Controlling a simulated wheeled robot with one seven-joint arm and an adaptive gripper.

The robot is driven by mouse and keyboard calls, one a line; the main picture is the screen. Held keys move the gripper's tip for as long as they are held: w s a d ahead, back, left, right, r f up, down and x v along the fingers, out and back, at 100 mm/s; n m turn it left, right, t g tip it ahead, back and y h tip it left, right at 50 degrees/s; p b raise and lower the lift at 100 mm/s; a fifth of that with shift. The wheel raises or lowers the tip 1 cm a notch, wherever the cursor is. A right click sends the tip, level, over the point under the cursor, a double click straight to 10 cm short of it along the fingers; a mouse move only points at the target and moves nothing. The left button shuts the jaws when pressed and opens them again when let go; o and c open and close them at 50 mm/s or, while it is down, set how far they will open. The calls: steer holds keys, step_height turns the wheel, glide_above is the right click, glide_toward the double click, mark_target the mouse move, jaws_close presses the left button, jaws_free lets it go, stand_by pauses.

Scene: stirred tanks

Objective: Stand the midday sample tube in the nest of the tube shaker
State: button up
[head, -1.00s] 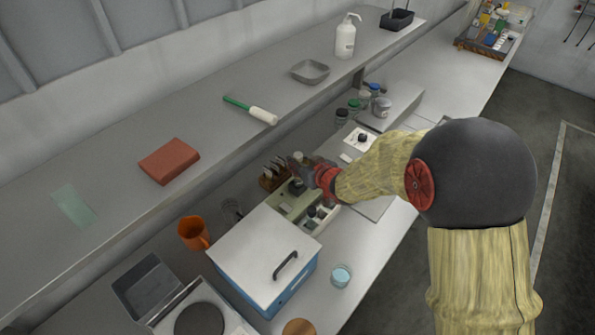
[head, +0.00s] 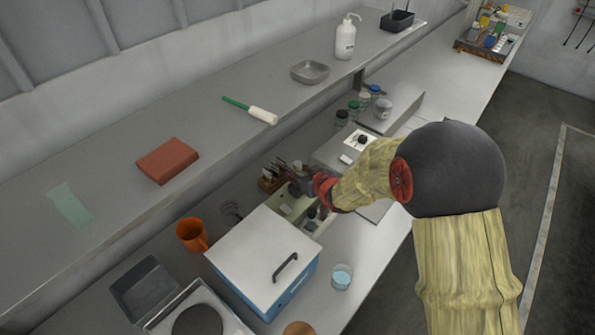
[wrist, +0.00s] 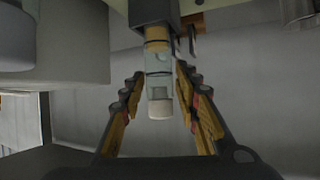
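A clear sample tube (wrist: 159,84) with a white cap and tan contents shows in the wrist view, its far end at a dark block (wrist: 152,12) that looks like the shaker's nest. No label is readable, so I cannot tell if it is the midday one. My gripper (wrist: 158,88) has its fingers apart on either side of the tube, with a clear gap on the left and a narrower one on the right. In the head view my gripper (head: 302,177) is over the cream tube shaker (head: 287,206), partly hiding it and its nest.
A wooden rack (head: 268,184) with slim items stands just left of the shaker. Lidded jars (head: 354,109) stand behind. The shelf (head: 215,130) overhangs the bench's back.

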steer(key=shift+o, duration=0.7)
steer(key=shift+r, duration=0.1)
steer(key=shift+s+r, duration=0.1)
steer(key=shift+r, duration=0.1)
steer(key=s+d+r+m+g+h+p, duration=0.25)
steer(key=s+d+r+h, duration=0.35)
steer(key=s+d+r, duration=1.05)
steer(key=s+a+r+m+g, duration=0.1)
steer(key=s+r, duration=0.1)
steer(key=s, duration=0.8)
steer(key=s+a+r+m+g+y, duration=0.1)
steer(key=s+r+g, duration=0.1)
steer(key=s, duration=0.9)
steer(key=shift+s+a+r, duration=0.25)
steer(key=shift+a+r, duration=0.15)
steer(key=shift+r, duration=0.45)
